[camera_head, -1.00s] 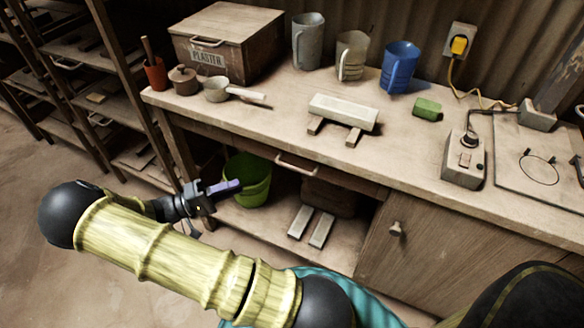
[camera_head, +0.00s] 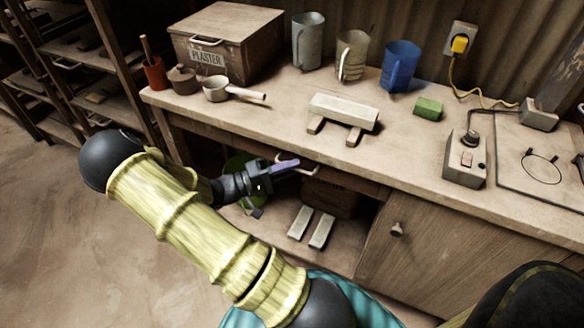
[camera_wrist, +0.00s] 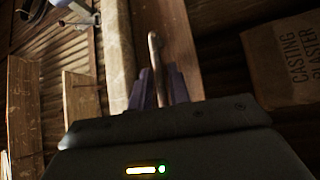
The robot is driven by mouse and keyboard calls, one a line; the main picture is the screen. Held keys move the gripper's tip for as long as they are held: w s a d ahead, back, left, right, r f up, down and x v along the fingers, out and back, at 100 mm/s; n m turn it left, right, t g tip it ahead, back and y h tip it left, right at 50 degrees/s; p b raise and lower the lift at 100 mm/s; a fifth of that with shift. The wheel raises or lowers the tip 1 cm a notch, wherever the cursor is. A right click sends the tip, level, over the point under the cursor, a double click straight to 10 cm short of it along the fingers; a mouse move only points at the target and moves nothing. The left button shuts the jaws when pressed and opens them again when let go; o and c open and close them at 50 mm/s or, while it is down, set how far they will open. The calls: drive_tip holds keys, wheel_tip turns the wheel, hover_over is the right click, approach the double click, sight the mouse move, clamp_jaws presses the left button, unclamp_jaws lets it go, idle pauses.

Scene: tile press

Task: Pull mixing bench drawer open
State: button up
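The mixing bench drawer (camera_head: 346,181) is a wooden front under the bench top and looks shut. Its pale bar handle (camera_head: 308,171) is partly covered by my gripper. My gripper (camera_head: 288,164), with purple fingers, is at the handle's left part. In the wrist view the handle (camera_wrist: 156,58) runs between the two fingers (camera_wrist: 161,88), against the wooden drawer front (camera_wrist: 178,22). The fingers stand apart on either side of it, and I see no clear grip on it.
The bench top (camera_head: 270,122) holds a plaster box (camera_head: 225,45), several jugs, a pan, a white block on supports and a grey switch box (camera_head: 463,160). A green bucket (camera_head: 236,165) stands on the lower shelf, partly hidden by my arm. A cabinet door (camera_head: 430,250) is at right.

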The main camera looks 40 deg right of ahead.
drive_tip(key=shift+s+d, duration=0.15)
drive_tip(key=shift+d, duration=0.25)
clamp_jaws()
drive_tip(key=shift+a, duration=0.15)
